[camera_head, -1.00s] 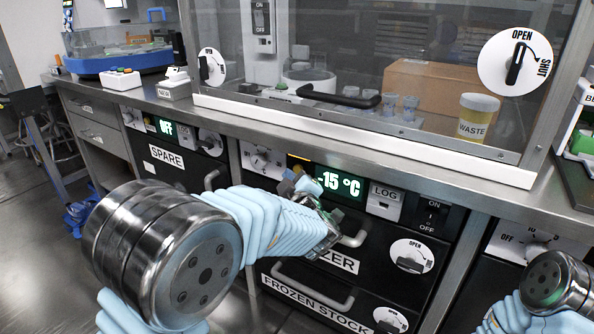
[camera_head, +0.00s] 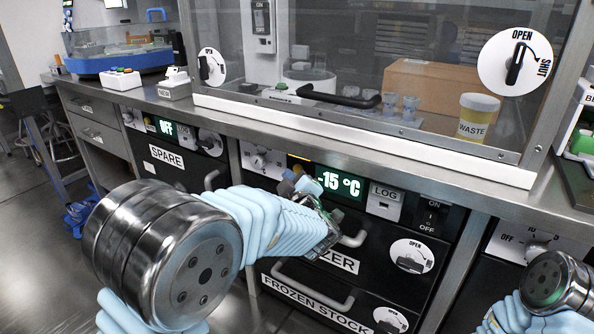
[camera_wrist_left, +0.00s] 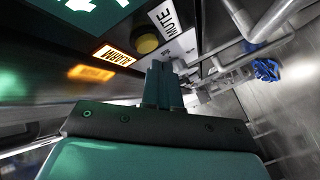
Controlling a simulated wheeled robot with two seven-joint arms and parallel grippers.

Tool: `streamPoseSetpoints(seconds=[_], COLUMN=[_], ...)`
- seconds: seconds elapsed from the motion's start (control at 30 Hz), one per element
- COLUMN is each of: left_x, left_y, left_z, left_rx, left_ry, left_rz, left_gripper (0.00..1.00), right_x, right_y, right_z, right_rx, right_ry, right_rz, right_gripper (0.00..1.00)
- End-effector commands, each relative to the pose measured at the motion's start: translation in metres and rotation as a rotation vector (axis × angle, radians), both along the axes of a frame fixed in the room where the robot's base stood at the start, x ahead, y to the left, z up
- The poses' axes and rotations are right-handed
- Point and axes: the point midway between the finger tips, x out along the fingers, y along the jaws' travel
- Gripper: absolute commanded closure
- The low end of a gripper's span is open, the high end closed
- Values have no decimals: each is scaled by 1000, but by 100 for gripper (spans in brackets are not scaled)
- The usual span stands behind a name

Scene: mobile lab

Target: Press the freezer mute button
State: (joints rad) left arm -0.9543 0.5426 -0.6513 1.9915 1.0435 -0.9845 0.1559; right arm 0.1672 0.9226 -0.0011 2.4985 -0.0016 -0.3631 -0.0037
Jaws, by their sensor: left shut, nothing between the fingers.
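The freezer's mute button is a round yellow button (camera_wrist_left: 147,44) beside a white MUTE label (camera_wrist_left: 168,20) in the left wrist view. An orange lit ALARM sign (camera_wrist_left: 116,56) is next to it. My left gripper (camera_wrist_left: 160,72) is shut and empty, with its fingertips close to the button; I cannot tell whether they touch it. In the head view the left gripper (camera_head: 294,186) is in front of the freezer panel, just left of the green -15 °C display (camera_head: 338,185). The MUTE label is hidden there. My right gripper is out of view.
Right of the display are a LOG panel (camera_head: 385,200) and an ON/OFF switch (camera_head: 432,215). Freezer drawer handles (camera_head: 315,287) stick out below. The steel counter edge (camera_head: 350,158) overhangs the panel. A blue object (camera_head: 80,213) lies on the floor at left.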

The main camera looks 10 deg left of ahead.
Motion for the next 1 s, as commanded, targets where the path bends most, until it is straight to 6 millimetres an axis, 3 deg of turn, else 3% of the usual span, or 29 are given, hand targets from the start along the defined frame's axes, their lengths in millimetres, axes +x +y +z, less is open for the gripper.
streamPoseSetpoints(seconds=[1.0], left_x=[9], left_y=[-3], left_z=[0], left_rx=[0], left_ry=[0], left_rz=[0], left_gripper=[100], right_x=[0], right_y=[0], right_z=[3], right_rx=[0], right_ry=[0], right_rz=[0], right_gripper=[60])
